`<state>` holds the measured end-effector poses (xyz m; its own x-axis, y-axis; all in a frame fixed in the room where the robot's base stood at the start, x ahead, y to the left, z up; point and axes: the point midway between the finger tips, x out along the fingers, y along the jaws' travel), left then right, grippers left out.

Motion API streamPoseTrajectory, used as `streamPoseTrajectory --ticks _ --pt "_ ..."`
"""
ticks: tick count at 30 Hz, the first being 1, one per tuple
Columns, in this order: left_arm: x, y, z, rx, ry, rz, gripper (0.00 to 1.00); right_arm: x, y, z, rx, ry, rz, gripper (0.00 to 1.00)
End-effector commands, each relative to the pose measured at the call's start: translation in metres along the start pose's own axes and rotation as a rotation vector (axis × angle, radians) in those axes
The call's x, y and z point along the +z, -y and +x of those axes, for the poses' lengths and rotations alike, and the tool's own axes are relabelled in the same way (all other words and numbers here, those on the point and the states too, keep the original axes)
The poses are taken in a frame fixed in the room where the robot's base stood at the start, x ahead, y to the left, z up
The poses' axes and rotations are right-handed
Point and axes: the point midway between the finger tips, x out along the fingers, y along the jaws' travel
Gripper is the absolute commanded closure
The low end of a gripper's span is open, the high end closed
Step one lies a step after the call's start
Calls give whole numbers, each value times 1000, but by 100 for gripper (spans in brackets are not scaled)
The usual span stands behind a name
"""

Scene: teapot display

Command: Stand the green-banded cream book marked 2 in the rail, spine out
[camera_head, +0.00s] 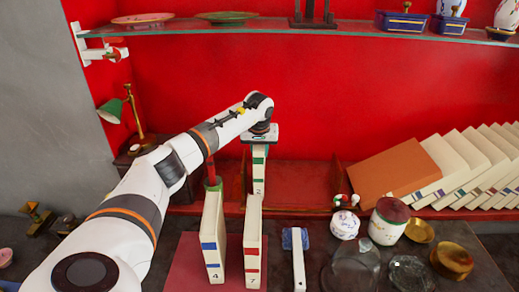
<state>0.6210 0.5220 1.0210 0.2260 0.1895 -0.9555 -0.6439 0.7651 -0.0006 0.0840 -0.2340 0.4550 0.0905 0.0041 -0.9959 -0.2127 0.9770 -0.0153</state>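The green-banded cream book marked 2 (259,172) is upright with its numbered spine facing me. My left gripper (261,143) is at its top edge and appears shut on it; the fingertips are hard to make out. The red rail (305,185) runs along the back of the table, and the book shows in front of its left-middle part. I cannot tell whether the book's foot touches the rail, since book 7 hides it. My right gripper is not in view.
Cream books 4 (213,240) and 7 (252,245) stand on a red mat (185,262) in front. Leaning books and a brown one (385,172) fill the right. A white jar (388,222), glass dome (352,268) and brass pots crowd the right front. A glass shelf (200,28) hangs above.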

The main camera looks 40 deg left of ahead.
Motion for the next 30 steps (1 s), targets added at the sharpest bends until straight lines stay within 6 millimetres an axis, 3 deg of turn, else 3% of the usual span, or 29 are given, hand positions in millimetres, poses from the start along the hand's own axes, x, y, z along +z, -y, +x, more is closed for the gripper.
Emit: streamPoseTrajectory --ticks 21,22,26,30 --pt "-1 0 5 0 2 -1 100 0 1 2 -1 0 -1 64" --pt "-1 0 5 0 2 -1 66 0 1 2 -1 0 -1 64" --pt "-1 0 5 0 2 -1 45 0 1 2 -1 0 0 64" --pt "-2 0 6 0 1 -1 44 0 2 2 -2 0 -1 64"
